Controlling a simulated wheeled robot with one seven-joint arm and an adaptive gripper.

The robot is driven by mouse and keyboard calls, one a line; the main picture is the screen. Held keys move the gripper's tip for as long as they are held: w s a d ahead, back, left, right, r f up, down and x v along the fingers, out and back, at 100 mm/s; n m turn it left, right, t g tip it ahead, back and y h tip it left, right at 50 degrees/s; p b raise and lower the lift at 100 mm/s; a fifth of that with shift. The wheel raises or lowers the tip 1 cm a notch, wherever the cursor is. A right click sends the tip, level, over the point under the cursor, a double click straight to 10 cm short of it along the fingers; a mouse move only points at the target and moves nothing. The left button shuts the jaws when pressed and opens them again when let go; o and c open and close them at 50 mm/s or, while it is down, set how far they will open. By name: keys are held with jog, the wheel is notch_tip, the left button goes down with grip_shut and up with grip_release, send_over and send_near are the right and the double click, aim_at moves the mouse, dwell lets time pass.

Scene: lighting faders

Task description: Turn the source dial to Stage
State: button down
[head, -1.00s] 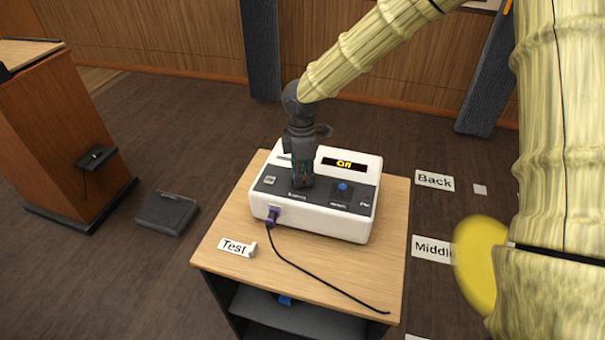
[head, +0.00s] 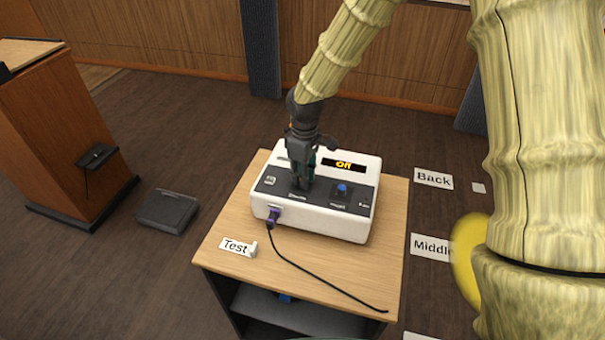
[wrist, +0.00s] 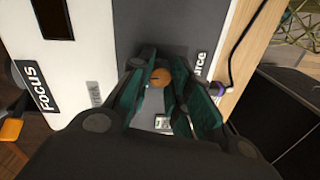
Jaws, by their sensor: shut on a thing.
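The white control box (head: 318,227) with a dark sloped panel stands on the wooden cart top, and its small display (head: 343,165) reads "Off" in the head view. My gripper (head: 302,182) points down at the left part of the panel. In the wrist view its green-lined fingers (wrist: 163,70) are shut on a round copper-coloured dial (wrist: 160,77) with a dark mark. The fingers hide part of the dial and the panel. I cannot read the dial's position marks.
A blue knob (head: 342,188) is on the panel, right of my gripper. A purple plug (head: 272,217) with a black cable sits at the box's front. A "Test" card (head: 238,246) lies on the cart top (head: 255,275). A wooden lectern (head: 60,130) stands at left.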

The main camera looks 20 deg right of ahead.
jog(key=shift+m, duration=0.4)
jog(key=c, duration=1.3)
grip_release()
jog(key=shift+d, duration=0.15)
jog(key=shift+r, duration=0.1)
jog(key=r, duration=1.1)
jog(key=shift+w+d+r, duration=0.2)
jog(key=shift+r, duration=0.2)
